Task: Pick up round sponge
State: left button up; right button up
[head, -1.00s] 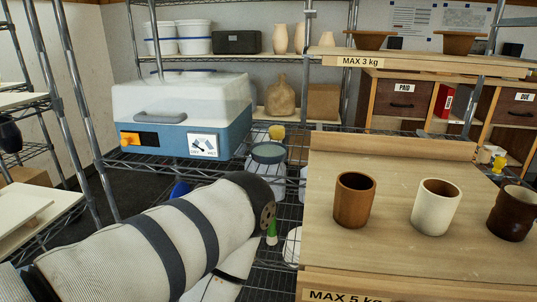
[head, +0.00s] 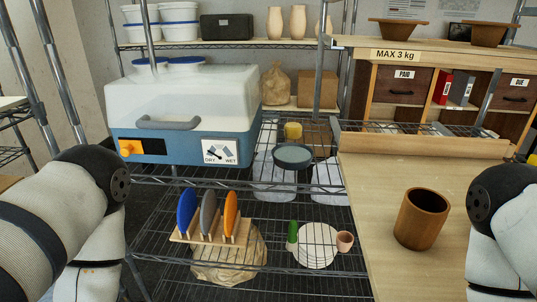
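I cannot make out a round sponge for certain. A small yellow rounded thing (head: 293,131) shows on the wire shelf, just behind a dark grey-blue bowl (head: 293,156), and could be it. The bowl hides its lower part. My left arm comes in at the lower left and my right arm at the right edge. Neither gripper shows in the head view, so I cannot see whether either one holds anything.
A blue-and-white box (head: 185,147) stands left of the bowl. Below it, a wooden rack (head: 183,236) holds coloured discs, beside a white plate (head: 317,246) and a small pink cup (head: 345,241). A brown cup (head: 421,218) stands on the wooden board (head: 375,200) at right.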

aim_at(292, 130)
jog(key=i+j+z, duration=0.15)
jog(key=j+z, duration=0.15)
jog(key=z, duration=0.15)
jog(key=i+j+z, duration=0.1)
jog(key=j+z, duration=0.65)
jog(key=z, duration=0.15)
jog(key=i, duration=0.05)
